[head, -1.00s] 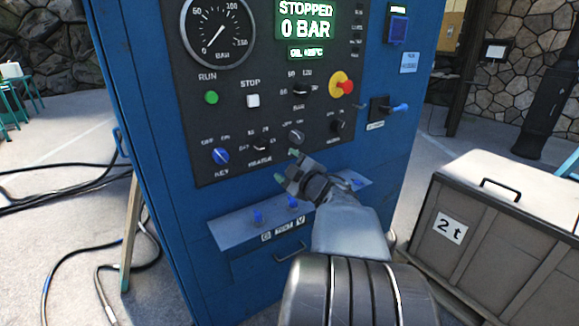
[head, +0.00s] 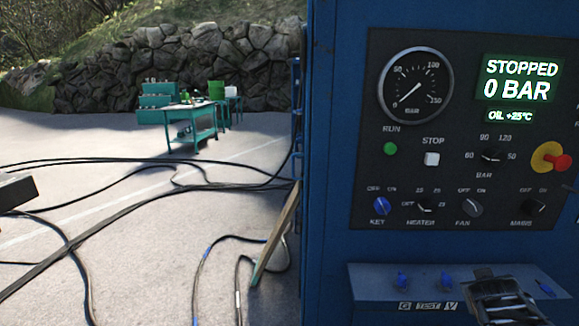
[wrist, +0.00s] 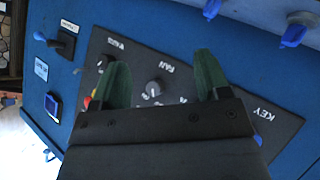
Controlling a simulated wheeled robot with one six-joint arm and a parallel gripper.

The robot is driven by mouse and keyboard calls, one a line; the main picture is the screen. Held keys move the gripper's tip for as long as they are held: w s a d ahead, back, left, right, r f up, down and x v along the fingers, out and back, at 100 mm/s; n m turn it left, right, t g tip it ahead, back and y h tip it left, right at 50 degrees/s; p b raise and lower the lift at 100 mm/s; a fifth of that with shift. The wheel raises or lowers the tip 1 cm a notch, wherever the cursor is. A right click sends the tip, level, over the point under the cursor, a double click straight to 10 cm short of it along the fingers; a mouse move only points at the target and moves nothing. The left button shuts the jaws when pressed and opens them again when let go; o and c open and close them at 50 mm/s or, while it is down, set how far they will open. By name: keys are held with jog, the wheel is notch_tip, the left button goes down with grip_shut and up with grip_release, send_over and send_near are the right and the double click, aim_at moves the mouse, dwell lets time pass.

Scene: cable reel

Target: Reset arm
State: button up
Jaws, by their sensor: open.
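My gripper (wrist: 161,72) shows in the wrist view with its two green fingers wide apart and nothing held between them. Behind the fingers is the black control panel (wrist: 175,68), seen upside down, with the fan knob (wrist: 153,88) showing in the gap. The fingers appear apart from the panel. In the head view a dark grey part of my arm shows at the bottom right, in front of the lower ledge; the fingertips cannot be made out there. The blue cabinet (head: 335,180) carries the panel, and its display (head: 520,80) reads STOPPED, 0 BAR.
The red knob (head: 556,162) sits on the panel's right side. Blue levers (head: 403,281) stand on the ledge below the panel. Black cables (head: 120,165) lie on the ground to the left. A green table (head: 192,115) stands far back by the stone wall.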

jog(key=s+a+r+g+y+p, duration=0.1)
jog(key=a+r+y+p, duration=0.2)
jog(key=a, duration=0.7)
jog(key=s+a+r+n+g+y+p, duration=0.1)
jog(key=s+a+r+g+y+p, duration=0.1)
jog(key=a+p, duration=0.4)
jog(key=s+a+r+n+g+y+p, duration=0.1)
jog(key=s+a+r+y+p, duration=0.1)
jog(key=a, duration=1.1)
notch_tip(320, 180, up, 3)
jog(key=y+p, duration=0.1)
jog(key=p, duration=0.1)
jog(key=shift+a+y+p, duration=0.3)
jog(key=shift+p, duration=0.05)
